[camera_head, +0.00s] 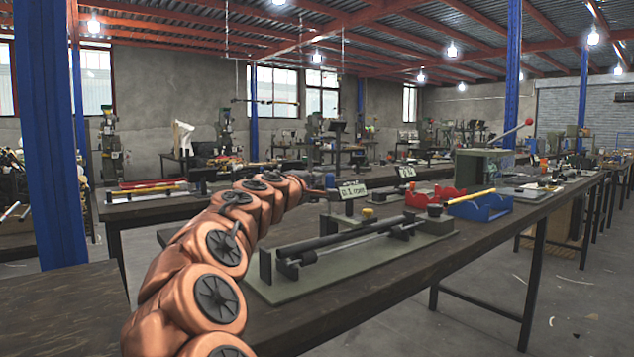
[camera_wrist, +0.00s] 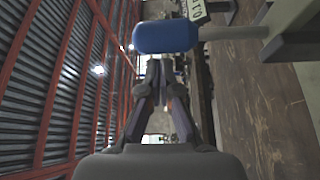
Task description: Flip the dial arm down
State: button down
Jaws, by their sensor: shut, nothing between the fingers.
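In the wrist view, a blue cylindrical grip (camera_wrist: 165,37) sits on the end of a grey rod (camera_wrist: 232,33). The rod leads to a light block (camera_wrist: 290,30) at the table; I take the grip and rod for the dial arm. The dial arm stands out from the table. My gripper (camera_wrist: 157,66) is shut and empty, its fingertips close to the blue grip. I cannot tell whether they touch.
A fixture with a long dark bar (camera_head: 340,237) on a grey-green base plate (camera_head: 290,292) lies on the near table. A red bin (camera_head: 425,196) and a blue bin (camera_head: 480,208) stand behind it. The table's front edge (camera_head: 450,260) is clear.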

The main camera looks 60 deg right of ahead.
jog(key=w+a+p, duration=0.1)
jog(key=a+p, duration=0.1)
jog(key=a, duration=0.7)
jog(key=shift+w, duration=0.3)
jog(key=shift+a+f, duration=0.1)
jog(key=shift+a, duration=0.05)
dwell(0.6)
